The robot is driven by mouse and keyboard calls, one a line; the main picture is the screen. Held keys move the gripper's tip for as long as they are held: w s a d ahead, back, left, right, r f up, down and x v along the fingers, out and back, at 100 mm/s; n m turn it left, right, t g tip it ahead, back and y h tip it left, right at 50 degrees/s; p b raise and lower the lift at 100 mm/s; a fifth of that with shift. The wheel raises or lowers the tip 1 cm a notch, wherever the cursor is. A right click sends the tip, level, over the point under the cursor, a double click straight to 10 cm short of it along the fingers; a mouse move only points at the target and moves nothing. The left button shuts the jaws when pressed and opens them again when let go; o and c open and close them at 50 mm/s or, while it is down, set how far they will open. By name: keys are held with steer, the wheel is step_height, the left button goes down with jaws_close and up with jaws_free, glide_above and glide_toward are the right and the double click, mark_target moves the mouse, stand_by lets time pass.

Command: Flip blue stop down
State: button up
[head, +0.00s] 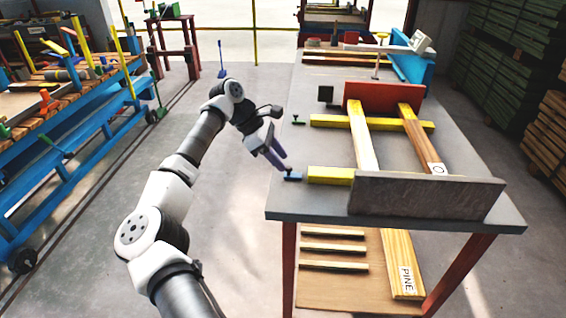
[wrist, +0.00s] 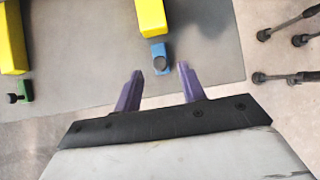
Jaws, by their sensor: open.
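The blue stop (head: 293,176) is a small blue piece near the front left corner of the grey table, at the left end of a yellow bar. In the wrist view the blue stop (wrist: 159,55) lies just beyond my fingertips, with a dark round part on it. My gripper (head: 285,169) has purple fingers and reaches down from the left, close to the stop. In the wrist view my gripper (wrist: 160,70) is open, with nothing between its fingers. I cannot tell whether a finger touches the stop.
The grey table (head: 310,205) carries the yellow bar (head: 330,175), another yellow bar (head: 320,121), wooden boards (head: 362,137), a dark panel (head: 425,197) and a red panel (head: 380,97). A green stop (head: 298,120) sits farther back. A blue rack (head: 90,130) stands left across clear floor.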

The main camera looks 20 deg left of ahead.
steer(key=v, duration=1.1)
steer(key=shift+r+b, duration=0.2)
steer(key=shift+b, duration=0.1)
steer(key=shift+a, duration=0.15)
